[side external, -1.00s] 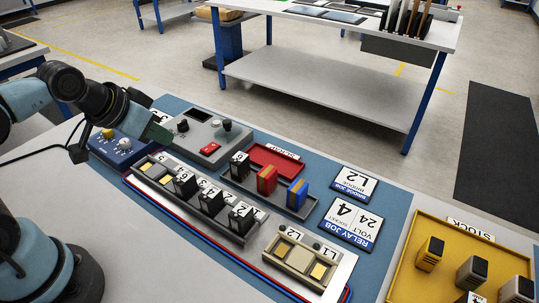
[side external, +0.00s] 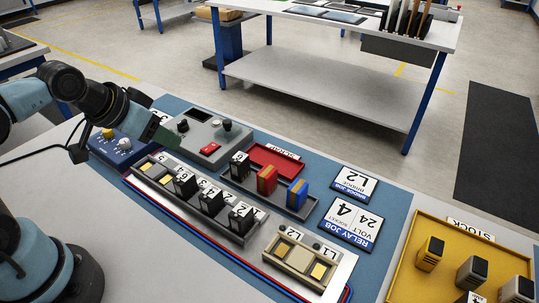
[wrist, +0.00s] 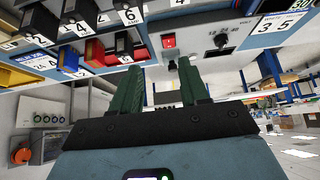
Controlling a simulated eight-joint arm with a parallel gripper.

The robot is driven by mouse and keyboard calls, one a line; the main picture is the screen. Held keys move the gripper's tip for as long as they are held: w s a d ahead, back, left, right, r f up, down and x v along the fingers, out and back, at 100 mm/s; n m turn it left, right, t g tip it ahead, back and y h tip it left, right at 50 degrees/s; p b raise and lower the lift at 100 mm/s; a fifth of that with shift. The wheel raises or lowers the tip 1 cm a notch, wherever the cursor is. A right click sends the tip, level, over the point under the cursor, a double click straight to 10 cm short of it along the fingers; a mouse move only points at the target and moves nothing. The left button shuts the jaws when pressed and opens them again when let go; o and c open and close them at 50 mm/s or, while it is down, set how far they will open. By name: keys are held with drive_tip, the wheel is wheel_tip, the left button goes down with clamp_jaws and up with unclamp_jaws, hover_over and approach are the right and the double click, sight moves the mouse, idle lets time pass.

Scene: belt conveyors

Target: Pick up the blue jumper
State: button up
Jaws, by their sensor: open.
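The blue jumper (side external: 297,194) stands upright at the right end of a dark grey tray on the blue mat. It also shows at the upper left of the wrist view (wrist: 70,57). A red jumper (side external: 267,180) stands beside it in the same tray, and a black block (side external: 239,165) stands at the tray's left end. My gripper (side external: 158,132) is up and to the left of the jumper, over the left end of the panel and well apart from it. In the wrist view my gripper (wrist: 161,85) has two green fingers spread apart with nothing between them.
A grey control box (side external: 205,135) with knobs and a red switch lies between my gripper and the tray. A red tray (side external: 277,159) sits behind the jumpers. A rail with several black numbered relays (side external: 211,199) runs in front. A yellow stock tray (side external: 405,262) is at right.

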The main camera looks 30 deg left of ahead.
drive_tip(key=w+d+r+g, duration=0.2)
drive_tip(key=w+d+r, duration=0.1)
drive_tip(key=w+d, duration=0.2)
drive_tip(key=g, duration=0.5)
approach(298, 186)
drive_tip(key=shift+w+f, duration=0.3)
drive_tip(key=shift+w, duration=0.05)
drive_tip(key=f, duration=1.1)
drive_tip(key=shift+s+f, duration=0.2)
drive_tip(key=shift+c, duration=0.2)
